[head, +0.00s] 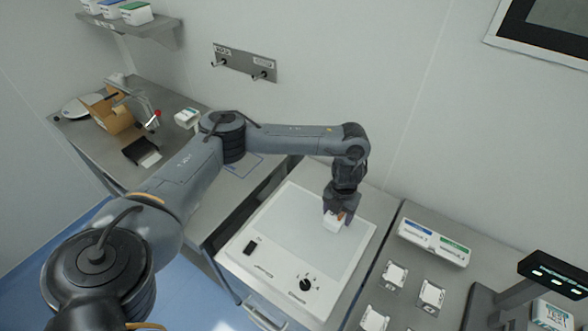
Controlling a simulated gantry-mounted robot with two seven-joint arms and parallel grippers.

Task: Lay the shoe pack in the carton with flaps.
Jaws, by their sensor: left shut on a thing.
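My left gripper (341,212) points down over the white panel in the middle of the picture. It is shut on a small white pack (333,223), which I take to be the shoe pack. The fingers hide part of the pack, and I cannot tell whether it touches the panel. The brown carton with flaps (117,117) stands open on the grey bench at the far left, well away from the gripper. Its inside is mostly hidden. My right gripper is not in view.
The white panel (262,245) has a black knob (305,285). Several small white packs, one here (431,294), lie on the right bench near a long white box (433,242) and a dark stand (500,298). A black tray (141,151) lies near the carton. Wall hooks (245,62) are behind my arm.

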